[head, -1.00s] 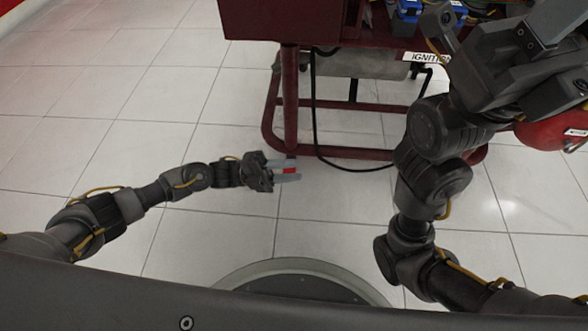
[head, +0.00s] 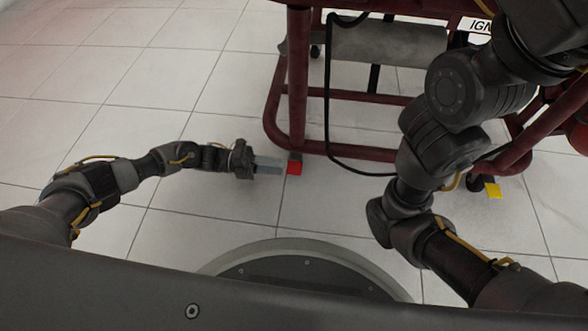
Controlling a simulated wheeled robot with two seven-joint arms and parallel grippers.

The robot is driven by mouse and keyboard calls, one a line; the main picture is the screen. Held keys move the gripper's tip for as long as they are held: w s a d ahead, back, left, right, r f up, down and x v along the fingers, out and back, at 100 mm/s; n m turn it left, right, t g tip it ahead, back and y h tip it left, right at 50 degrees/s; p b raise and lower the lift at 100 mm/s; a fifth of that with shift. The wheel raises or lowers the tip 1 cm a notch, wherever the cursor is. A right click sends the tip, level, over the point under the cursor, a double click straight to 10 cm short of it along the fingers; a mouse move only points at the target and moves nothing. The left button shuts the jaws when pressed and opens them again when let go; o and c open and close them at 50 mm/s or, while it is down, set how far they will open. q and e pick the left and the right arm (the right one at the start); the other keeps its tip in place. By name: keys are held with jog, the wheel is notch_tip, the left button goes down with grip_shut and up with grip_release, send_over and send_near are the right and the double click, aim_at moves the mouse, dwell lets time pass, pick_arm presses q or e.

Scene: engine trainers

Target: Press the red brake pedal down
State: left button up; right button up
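The red brake pedal (head: 295,167) is a small red block low at the front left foot of the dark red frame. My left gripper (head: 283,167) is just left of the pedal, its grey fingers pointing right at it. The fingers lie together with no gap seen and nothing between them. Their tips are at or very near the pedal's left side; I cannot tell whether they touch. My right arm (head: 440,150) rises through the right side, and its gripper is outside the view.
The dark red tube frame (head: 298,75) of the trainer stands beyond the pedal, with a grey cylinder (head: 385,42) and a black hose (head: 328,110). A yellow pedal (head: 493,190) shows at the right, beyond my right arm. The tiled floor (head: 120,140) at left is clear.

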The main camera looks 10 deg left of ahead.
aim_at(294, 168)
pick_arm(q)
jog(key=d+b, duration=0.1)
jog(key=d, duration=0.4)
jog(key=shift+d+f+b, duration=0.15)
jog(key=shift+b, duration=0.2)
jog(key=shift+d, duration=0.45)
grip_shut()
